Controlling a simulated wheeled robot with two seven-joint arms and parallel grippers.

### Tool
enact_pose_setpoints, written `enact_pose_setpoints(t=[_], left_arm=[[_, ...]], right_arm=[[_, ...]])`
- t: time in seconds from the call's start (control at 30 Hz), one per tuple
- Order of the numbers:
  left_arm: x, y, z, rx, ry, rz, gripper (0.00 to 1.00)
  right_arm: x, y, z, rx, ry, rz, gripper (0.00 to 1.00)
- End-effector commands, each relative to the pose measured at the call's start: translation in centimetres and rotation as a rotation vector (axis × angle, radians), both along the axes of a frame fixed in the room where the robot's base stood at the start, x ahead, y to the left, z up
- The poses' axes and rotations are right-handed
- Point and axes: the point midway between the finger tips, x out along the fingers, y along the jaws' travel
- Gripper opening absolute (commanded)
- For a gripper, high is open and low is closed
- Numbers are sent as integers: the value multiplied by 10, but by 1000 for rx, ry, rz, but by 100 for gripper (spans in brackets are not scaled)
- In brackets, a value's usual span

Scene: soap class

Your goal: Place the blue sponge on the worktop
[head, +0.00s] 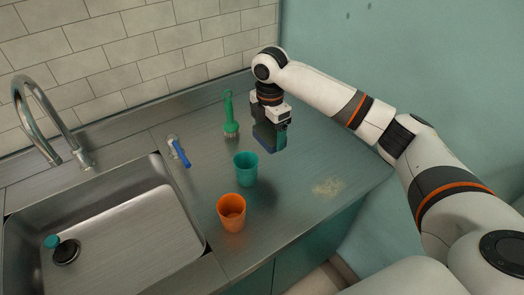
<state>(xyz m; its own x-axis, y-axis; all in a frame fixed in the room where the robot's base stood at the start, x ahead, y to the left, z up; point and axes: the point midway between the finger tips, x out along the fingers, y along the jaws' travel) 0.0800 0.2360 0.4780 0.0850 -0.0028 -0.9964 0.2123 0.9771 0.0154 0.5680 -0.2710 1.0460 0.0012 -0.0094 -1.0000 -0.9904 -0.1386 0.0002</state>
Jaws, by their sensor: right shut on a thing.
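My right gripper (270,133) points down over the worktop (290,215), to the right of the teal cup. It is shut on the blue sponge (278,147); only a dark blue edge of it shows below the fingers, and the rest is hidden. I cannot tell for sure whether the sponge touches the worktop or hangs just above it. My left gripper is not in view.
A teal cup (246,168) and an orange cup (232,211) stand left of the gripper. A yellowish patch (328,187) marks the right side. The sink (120,235) is at left.

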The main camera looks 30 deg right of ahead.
Motion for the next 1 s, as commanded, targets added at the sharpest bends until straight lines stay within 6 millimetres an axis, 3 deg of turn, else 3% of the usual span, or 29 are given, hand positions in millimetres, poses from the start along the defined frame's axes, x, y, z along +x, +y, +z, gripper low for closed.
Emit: enact_pose_setpoints(t=[0.1, 0.8, 1.0], left_arm=[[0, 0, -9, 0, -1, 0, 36], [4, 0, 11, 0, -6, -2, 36], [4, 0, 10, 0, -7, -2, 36]], right_arm=[[0, 0, -11, 10, 3, -1, 64], [-1, 0, -105, 11, 3, -1, 64], [0, 0, -109, 10, 1, 0, 64]])
